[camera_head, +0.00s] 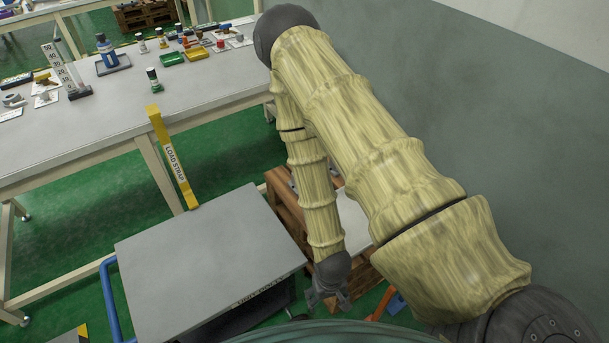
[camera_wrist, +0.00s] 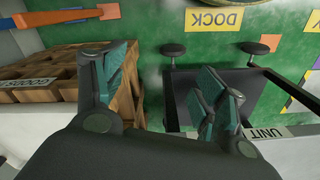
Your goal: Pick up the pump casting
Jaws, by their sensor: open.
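I cannot make out a pump casting for certain in either view. A small grey shape (camera_head: 292,184) shows on the brown wooden stack, mostly behind my arm, and I cannot tell what it is. My gripper (camera_head: 335,298) hangs low beside the right end of the grey cart top, by the wooden stack. In the wrist view my gripper (camera_wrist: 166,78) has its teal-padded fingers spread apart with nothing between them. Green floor and part of a dark cart show beyond the fingers.
A grey-topped cart (camera_head: 205,255) with a blue handle (camera_head: 110,300) stands bare below the long bench (camera_head: 115,120), which holds bottles and trays. A yellow load strap (camera_head: 172,158) hangs at the bench edge. A wooden stack (camera_wrist: 62,72) and yellow DOCK sign (camera_wrist: 214,19) show below.

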